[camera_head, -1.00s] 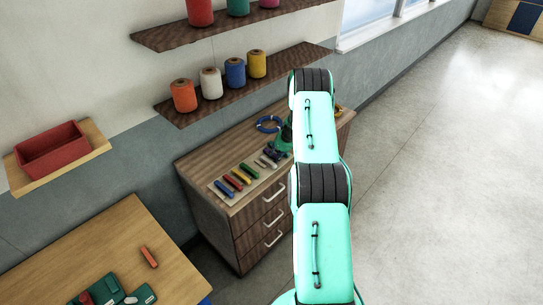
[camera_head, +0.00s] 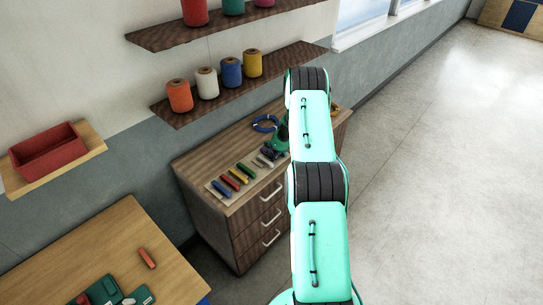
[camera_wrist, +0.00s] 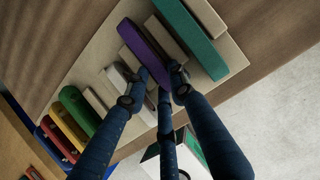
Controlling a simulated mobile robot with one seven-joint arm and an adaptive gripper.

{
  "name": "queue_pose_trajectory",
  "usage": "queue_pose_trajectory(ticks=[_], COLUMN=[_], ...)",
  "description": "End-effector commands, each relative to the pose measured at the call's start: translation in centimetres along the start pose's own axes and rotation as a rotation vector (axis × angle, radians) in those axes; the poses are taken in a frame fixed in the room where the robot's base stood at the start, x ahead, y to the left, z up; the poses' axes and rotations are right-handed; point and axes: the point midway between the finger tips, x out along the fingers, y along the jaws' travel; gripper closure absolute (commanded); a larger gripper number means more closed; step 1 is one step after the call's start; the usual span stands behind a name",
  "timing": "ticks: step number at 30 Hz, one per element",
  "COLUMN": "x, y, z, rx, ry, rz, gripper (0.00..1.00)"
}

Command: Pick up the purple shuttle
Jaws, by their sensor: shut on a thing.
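The purple shuttle (camera_wrist: 145,50) is a long rounded bar in the wrist view, on a pale board (camera_wrist: 100,50) with raised pale blocks. My gripper (camera_wrist: 156,85) is shut on its near end, with dark blue fingers on both sides of it. Whether the shuttle touches the board I cannot tell. In the head view my gripper (camera_head: 272,150) is small, over the board on the drawer cabinet, and the purple shuttle is hard to make out there.
A teal shuttle (camera_wrist: 192,38) lies close beside the purple one. Green (camera_wrist: 80,110), yellow (camera_wrist: 69,127), and red (camera_wrist: 61,139) shuttles lie on the board's other side. The board is on a wooden drawer cabinet (camera_head: 200,160). A blue ring (camera_head: 266,123) lies behind. Shelves with spools (camera_head: 207,84) hang above.

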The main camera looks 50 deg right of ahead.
Motion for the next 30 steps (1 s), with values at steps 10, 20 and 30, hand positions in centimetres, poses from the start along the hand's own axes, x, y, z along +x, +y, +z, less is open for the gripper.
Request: queue_pose_trajectory(ticks=[10, 20, 30], x=[-1.6, -4.0, -6.0], y=[0.0, 1.5, 5.0], z=[0.7, -0.2, -3.8], rx=[-0.001, 0.001, 0.001], ry=[-0.001, 0.001, 0.001], rz=[-0.001, 0.001, 0.001], gripper=[0.96, 0.96, 0.96])
